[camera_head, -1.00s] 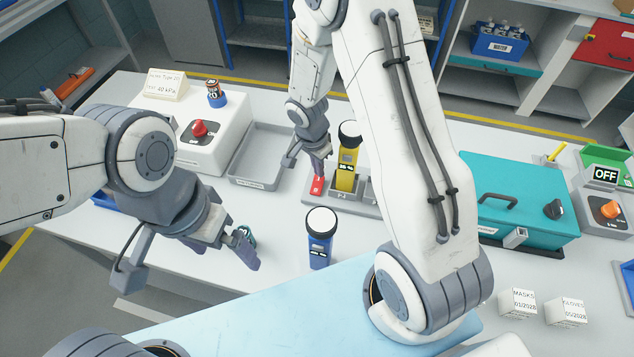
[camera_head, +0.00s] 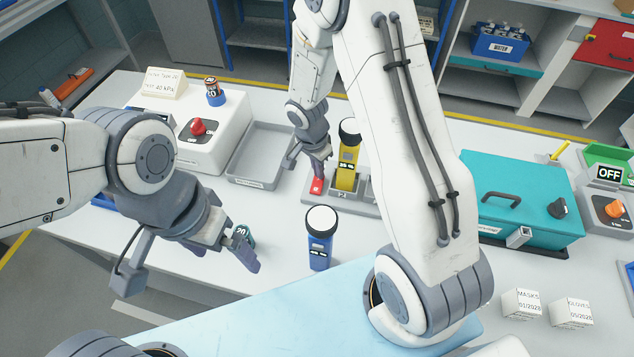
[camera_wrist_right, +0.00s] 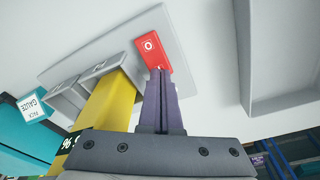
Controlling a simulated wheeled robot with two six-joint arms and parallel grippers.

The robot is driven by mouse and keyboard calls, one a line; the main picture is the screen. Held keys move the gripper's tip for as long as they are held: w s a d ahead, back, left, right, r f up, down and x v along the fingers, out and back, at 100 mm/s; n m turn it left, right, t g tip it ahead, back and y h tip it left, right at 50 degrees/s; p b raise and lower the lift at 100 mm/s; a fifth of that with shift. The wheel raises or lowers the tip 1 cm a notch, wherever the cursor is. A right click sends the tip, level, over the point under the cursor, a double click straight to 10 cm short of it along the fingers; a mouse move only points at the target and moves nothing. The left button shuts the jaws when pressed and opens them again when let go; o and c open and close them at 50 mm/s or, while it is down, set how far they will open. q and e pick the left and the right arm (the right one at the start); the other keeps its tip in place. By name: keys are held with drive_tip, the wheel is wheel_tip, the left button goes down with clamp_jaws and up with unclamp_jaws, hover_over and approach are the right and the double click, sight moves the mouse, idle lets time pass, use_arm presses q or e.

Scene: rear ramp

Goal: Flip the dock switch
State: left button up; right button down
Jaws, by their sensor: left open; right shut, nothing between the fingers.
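The red dock switch (camera_head: 316,186) sits at the left end of the grey dock (camera_head: 345,203). In the right wrist view the switch (camera_wrist_right: 152,47) shows a white ring mark on its far part. My right gripper (camera_head: 319,169) is shut and empty. Its fingertips (camera_wrist_right: 160,74) are at the near end of the switch; I cannot tell whether they press it. A yellow device (camera_head: 347,165) stands upright in the dock beside the switch.
An empty grey tray (camera_head: 262,154) lies left of the dock. A white unit with a red knob (camera_head: 198,127) stands further left. A teal case (camera_head: 515,195) and an orange-knobbed box marked OFF (camera_head: 613,211) are at the right. Two small white boxes (camera_head: 522,303) stand front right.

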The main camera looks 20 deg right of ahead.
drive_tip(key=shift+f+b, duration=0.3)
drive_tip(key=shift+f, duration=0.05)
drive_tip(key=shift+r, duration=0.2)
drive_tip(key=shift+r+p, duration=2.25)
drive_tip(key=shift+r, duration=1.15)
drive_tip(key=s+a+r+n+b, duration=0.3)
drive_tip(key=s+a+r+n, duration=0.4)
drive_tip(key=s+a+n, duration=0.15)
drive_tip(key=s+a+r+n+y+b, duration=0.1)
drive_tip(key=s+a+r+n, duration=0.1)
drive_tip(key=s+n, duration=0.3)
drive_tip(key=s+a+r+n+y+b, duration=0.1)
drive_tip(key=s+a+n+b, duration=0.1)
drive_tip(key=s+n, duration=0.4)
drive_tip(key=s+a, duration=0.1)
drive_tip(key=s, duration=0.3)
drive_tip(key=shift+a+r+g+y, duration=0.2)
drive_tip(key=shift+r+g+y, duration=0.1)
drive_tip(key=shift+r+g, duration=0.1)
